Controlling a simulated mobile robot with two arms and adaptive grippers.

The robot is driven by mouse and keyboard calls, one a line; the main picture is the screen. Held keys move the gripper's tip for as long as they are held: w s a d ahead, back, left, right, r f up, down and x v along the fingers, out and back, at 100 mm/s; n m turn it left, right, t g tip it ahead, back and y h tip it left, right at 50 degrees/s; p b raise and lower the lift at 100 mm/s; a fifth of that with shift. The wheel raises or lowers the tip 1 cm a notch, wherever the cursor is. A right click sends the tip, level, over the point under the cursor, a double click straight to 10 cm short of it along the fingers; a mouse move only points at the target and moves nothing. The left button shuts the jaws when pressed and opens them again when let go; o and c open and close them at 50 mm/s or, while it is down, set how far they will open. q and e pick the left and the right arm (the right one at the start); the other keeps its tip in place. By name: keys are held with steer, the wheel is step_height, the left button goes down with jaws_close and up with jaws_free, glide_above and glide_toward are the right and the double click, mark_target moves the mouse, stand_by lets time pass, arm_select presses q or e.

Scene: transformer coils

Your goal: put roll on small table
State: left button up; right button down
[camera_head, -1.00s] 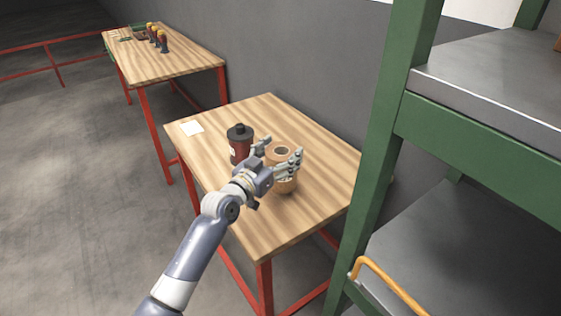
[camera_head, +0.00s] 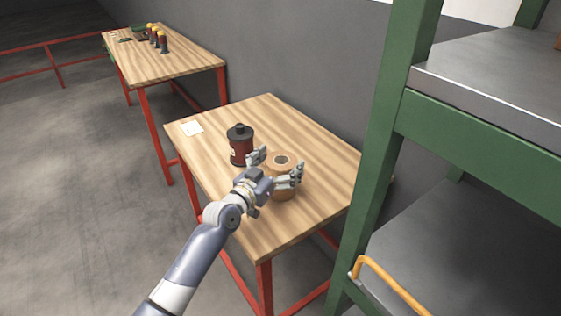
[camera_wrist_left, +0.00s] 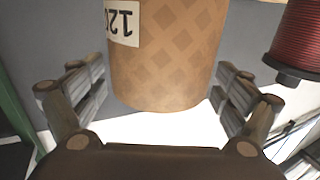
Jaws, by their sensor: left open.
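The tan roll (camera_head: 284,190) stands upright on the small wooden table (camera_head: 225,190), with its dark centre hole facing up. My left gripper (camera_head: 281,162) is open, with a finger on either side of the roll. In the left wrist view the roll (camera_wrist_left: 165,60) shows a diamond pattern and a pale numbered label. There it lies between the spread fingers (camera_wrist_left: 155,95), with gaps on both sides. My right gripper is not in view.
A dark red coil with a black top (camera_head: 240,147) stands close left of the roll. A paper (camera_head: 191,128) lies at the table's far left. A green-framed shelf (camera_head: 385,140) rises at right. Another table (camera_head: 175,62) with small items stands further back.

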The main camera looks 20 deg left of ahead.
arm_select(q)
steer(key=shift+s, duration=0.15)
steer(key=v, duration=1.1)
steer(key=shift+s, duration=0.35)
steer(key=shift+a+r, duration=0.1)
steer(key=shift+a, duration=0.05)
